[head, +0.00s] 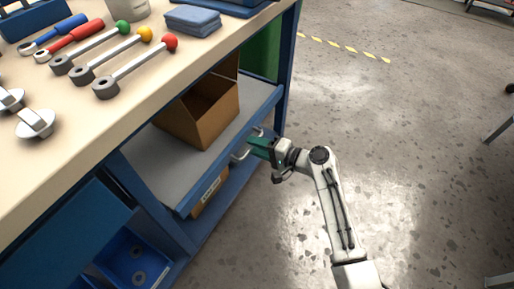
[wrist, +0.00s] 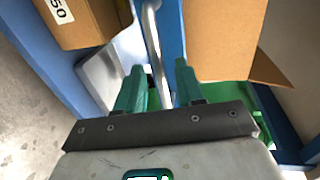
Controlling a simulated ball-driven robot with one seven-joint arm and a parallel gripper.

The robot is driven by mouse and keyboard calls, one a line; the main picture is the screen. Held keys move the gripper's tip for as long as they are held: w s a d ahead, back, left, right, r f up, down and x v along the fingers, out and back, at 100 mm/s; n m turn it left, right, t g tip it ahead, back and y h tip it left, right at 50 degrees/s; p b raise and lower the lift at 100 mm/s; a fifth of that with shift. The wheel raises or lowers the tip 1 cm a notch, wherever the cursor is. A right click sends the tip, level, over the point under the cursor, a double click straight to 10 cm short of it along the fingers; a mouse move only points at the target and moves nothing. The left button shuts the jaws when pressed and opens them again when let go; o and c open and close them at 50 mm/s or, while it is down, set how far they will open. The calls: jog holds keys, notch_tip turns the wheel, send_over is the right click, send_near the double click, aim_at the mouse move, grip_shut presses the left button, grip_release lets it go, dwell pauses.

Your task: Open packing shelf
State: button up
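The packing shelf (head: 165,158) is a grey board with a blue front edge under the workbench. A metal bar handle (head: 240,155) stands out from its front edge; part of it is hidden behind my gripper. My gripper (head: 256,146), with green fingers, is at this handle. In the wrist view, the handle (wrist: 153,40) runs down between the two fingertips of my gripper (wrist: 158,82). The fingers are apart, with gaps visible on both sides of the bar. I cannot tell whether either finger touches it.
An open cardboard box (head: 205,110) sits on the shelf. Another cardboard box (head: 210,196) is below. The workbench (head: 150,75) holds wrenches and valve parts. A blue bin (head: 135,258) is at lower left.

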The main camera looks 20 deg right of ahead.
grip_shut()
dwell(0.3)
dwell(0.4)
